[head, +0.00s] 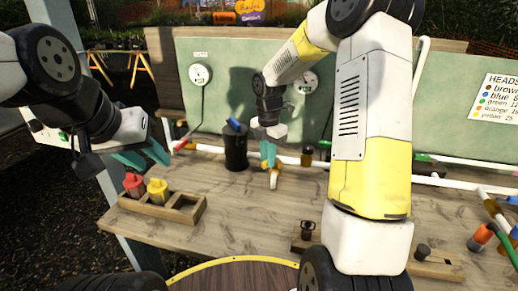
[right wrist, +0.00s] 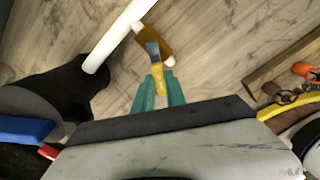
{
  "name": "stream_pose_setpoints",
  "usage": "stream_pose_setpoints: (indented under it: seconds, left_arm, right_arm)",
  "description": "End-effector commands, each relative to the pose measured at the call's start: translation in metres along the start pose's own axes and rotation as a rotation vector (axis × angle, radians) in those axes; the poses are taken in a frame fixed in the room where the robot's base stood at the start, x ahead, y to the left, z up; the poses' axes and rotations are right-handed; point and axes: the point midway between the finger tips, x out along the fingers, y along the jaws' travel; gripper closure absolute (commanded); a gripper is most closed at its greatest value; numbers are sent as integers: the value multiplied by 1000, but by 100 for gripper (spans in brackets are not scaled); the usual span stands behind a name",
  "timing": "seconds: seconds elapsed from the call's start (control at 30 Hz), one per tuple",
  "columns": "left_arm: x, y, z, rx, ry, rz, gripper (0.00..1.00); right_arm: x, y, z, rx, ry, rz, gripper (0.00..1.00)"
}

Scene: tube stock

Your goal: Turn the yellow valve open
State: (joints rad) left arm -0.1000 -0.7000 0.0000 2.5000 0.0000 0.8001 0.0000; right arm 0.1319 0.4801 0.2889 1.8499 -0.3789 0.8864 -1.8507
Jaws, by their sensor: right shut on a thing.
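My left gripper (head: 142,158) is open and empty, over the left part of the bench and away from the valve.
A black canister (head: 235,150) with a blue item in its top stands left of the valve. A wooden holder (head: 190,211) with a red and a yellow piece sits front left. Gauges hang on the green back panel (head: 225,95). Bare bench lies in front of the valve.

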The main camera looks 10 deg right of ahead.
Motion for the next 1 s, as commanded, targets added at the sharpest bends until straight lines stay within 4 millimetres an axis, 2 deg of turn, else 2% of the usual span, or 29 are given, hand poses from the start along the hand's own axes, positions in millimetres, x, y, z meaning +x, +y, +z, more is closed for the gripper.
stream_pose_setpoints:
  seconds: [0.5, 1.0]
  left_arm:
    - [0, 0, 0, 0, 0, 0, 64]
    - [0, 0, 0, 0, 0, 0, 64]
  right_arm:
    - [-2, -17, 5, -406, -4, 4, 100]
    - [-2, -22, 8, -533, -5, 3, 100]
